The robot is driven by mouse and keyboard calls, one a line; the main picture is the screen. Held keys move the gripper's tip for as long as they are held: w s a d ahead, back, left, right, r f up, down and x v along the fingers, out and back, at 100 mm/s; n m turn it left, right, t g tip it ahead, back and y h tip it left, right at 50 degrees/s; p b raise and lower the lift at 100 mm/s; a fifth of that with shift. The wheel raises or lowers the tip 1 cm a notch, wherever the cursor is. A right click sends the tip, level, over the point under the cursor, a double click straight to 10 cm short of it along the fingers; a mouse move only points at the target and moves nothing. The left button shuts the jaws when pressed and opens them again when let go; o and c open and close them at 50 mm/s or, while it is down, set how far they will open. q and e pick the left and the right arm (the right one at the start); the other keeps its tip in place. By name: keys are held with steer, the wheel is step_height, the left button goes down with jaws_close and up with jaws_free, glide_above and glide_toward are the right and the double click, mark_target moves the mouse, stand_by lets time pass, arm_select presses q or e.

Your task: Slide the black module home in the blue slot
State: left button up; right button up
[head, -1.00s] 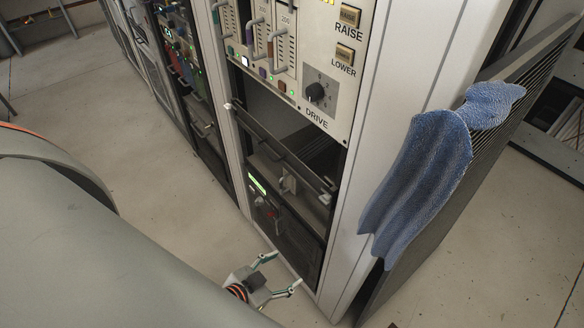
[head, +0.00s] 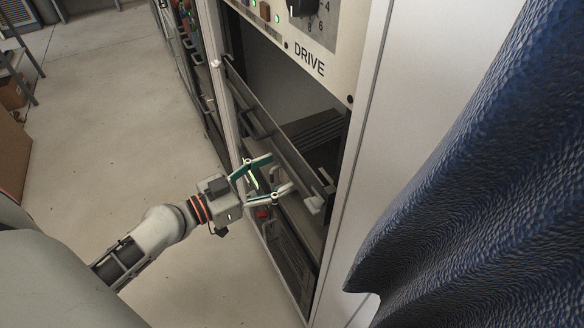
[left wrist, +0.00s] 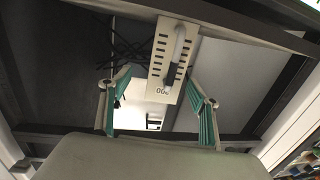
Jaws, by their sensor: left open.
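In the left wrist view a narrow pale module face (left wrist: 171,62) with dark vent slots, a handle with a black part and an upside-down number stands ahead of my fingers. My left gripper (head: 280,170) is open in front of the rack's open bay; its green-lined fingers also show in the left wrist view (left wrist: 159,105), one toward each side of the face, not closed on it. In the head view the fingers mostly hide the module. The blue slot cannot be made out now. My right gripper is not in view.
The drive panel (head: 312,45) is above the open bay. A dark bar (head: 268,125) crosses the bay front, with a pale end piece (head: 315,204). A blue cloth (head: 480,190) looms close at right.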

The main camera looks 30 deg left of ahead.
mark_target(304, 154)
arm_select(q)
steer(key=shift+w+a+f, duration=0.1)
steer(key=shift+w+f, duration=0.1)
steer(key=shift+w, duration=0.3)
steer(key=shift+w+r+t+h+b, duration=0.3)
steer(key=shift+w+r+b, duration=0.1)
steer(key=shift+r, duration=0.2)
steer(key=shift+w+r, duration=0.15)
steer(key=shift+w, duration=0.2)
steer(key=p+x, duration=0.2)
steer(key=x, duration=0.4)
steer(key=shift+w+r+p, duration=0.1)
steer(key=shift+w+p, duration=0.2)
steer(key=shift+w+d+f, duration=0.25)
steer(key=shift+w+d, duration=0.1)
jaws_close()
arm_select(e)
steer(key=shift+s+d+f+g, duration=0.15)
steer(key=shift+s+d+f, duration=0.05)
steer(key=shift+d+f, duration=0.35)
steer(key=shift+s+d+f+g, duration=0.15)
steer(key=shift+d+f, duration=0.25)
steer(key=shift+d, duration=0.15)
arm_select(q)
steer(key=shift+s, duration=0.15)
